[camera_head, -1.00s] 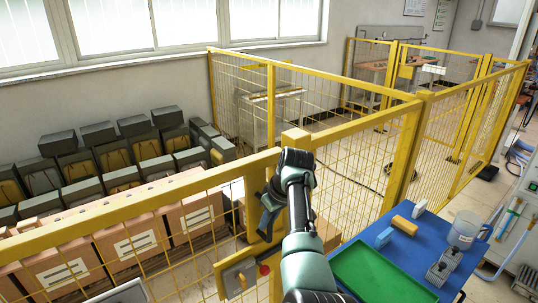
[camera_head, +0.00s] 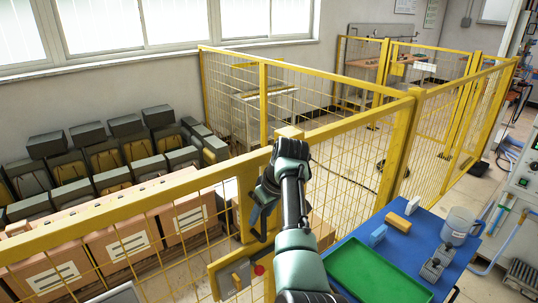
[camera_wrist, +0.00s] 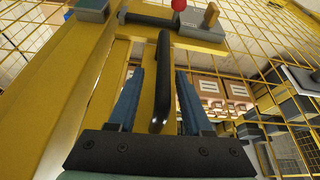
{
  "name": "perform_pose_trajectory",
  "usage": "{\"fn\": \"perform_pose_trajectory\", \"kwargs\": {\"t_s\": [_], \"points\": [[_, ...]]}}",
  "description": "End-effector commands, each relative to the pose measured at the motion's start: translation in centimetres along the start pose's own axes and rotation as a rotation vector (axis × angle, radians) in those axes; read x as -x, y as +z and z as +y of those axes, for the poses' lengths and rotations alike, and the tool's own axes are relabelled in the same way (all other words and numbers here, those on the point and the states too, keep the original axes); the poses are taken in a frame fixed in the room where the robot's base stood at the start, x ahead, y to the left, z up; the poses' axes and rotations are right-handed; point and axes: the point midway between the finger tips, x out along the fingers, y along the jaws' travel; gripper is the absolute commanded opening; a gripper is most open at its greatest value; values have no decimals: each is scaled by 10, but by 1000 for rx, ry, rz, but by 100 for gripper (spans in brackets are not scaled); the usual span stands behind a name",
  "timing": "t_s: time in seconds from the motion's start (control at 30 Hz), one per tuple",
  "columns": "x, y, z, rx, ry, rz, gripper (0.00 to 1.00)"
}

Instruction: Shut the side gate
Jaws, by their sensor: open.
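The side gate is a yellow-framed mesh panel (camera_head: 130,214) in the low fence. A grey latch box (camera_head: 234,277) with a red knob (camera_head: 259,269) sits by its upright post. In the wrist view the gate's black bar handle (camera_wrist: 161,75) stands between the two blue fingers of my gripper (camera_wrist: 158,85), with the red knob (camera_wrist: 179,5) beyond it. The fingers are open, one on each side of the handle, with visible space beside it. In the head view my gripper (camera_head: 258,217) hangs at the post, partly hidden by my wrist. I cannot tell whether the gate's edge meets its frame.
A blue table (camera_head: 437,228) with a green tray (camera_head: 366,274), a clear jug (camera_head: 459,226) and small blocks stands close right of my arm. Cardboard boxes (camera_head: 122,243) and grey-topped bins (camera_head: 110,160) lie behind the fence. A control cabinet (camera_head: 520,180) is at far right.

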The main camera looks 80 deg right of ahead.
Motion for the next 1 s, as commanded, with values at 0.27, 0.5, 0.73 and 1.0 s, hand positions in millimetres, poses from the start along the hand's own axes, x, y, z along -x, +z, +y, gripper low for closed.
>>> {"fn": "perform_pose_trajectory", "kwargs": {"t_s": [0.27, 0.5, 0.73, 1.0], "points": [[58, -1, 0, 1, 4, 6, 50], [98, -1, 0, 1, 2, 5, 50], [110, -1, -1, 0, 0, 2, 50], [110, -1, -1, 1, 0, 2, 50]]}}
